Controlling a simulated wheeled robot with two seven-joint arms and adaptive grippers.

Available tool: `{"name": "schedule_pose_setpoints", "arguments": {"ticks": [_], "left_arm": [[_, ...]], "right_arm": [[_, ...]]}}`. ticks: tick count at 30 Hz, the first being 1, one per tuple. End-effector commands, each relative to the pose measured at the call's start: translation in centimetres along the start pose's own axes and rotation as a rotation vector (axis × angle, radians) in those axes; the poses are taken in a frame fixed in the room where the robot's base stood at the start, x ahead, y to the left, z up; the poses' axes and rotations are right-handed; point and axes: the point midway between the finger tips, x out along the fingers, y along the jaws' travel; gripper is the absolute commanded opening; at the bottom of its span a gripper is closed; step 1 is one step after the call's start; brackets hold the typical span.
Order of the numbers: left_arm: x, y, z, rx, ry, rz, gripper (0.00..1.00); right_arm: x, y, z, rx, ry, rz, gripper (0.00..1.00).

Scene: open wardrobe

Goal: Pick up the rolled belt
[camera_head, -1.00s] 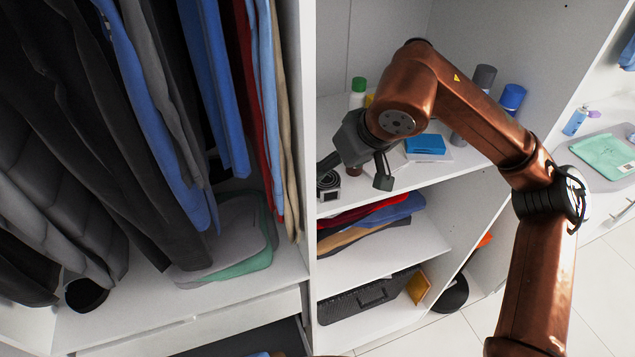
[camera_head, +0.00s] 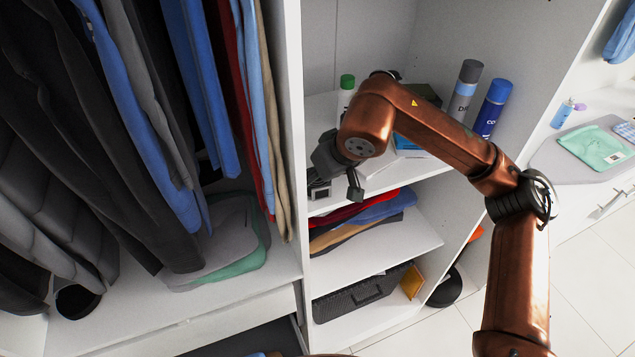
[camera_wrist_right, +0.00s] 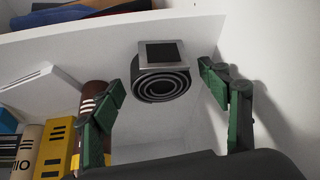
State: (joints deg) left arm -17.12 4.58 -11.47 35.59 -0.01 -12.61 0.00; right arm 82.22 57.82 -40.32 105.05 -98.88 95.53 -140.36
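The rolled belt (camera_wrist_right: 161,84) is a dark coil with a square metal buckle. In the head view the belt (camera_head: 319,191) sits at the left front of the upper shelf, partly hidden by my right gripper (camera_head: 338,178). In the right wrist view my right gripper (camera_wrist_right: 165,90) is open, with one green-padded finger on each side of the belt and gaps between. The belt appears slightly ahead of the fingertips, and I see no contact. My left gripper is not in view.
A green-capped bottle (camera_head: 346,92), a grey spray can (camera_head: 464,90) and a blue can (camera_head: 493,108) stand on the belt's shelf. The white divider (camera_head: 292,120) is close left of the belt. Folded clothes (camera_head: 365,218) fill the shelf below.

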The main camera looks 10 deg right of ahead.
Motion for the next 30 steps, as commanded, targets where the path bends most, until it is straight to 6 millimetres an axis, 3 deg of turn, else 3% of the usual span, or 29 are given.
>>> {"name": "schedule_pose_setpoints", "arguments": {"ticks": [19, 30], "left_arm": [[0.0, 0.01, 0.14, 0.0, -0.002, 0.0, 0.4], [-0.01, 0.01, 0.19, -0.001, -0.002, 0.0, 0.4]], "right_arm": [[-0.05, 0.0, -0.01, 0.0, 0.0, 0.0, 0.23], [-0.45, -0.01, -0.27, 0.001, 0.002, 0.0, 0.22]]}}
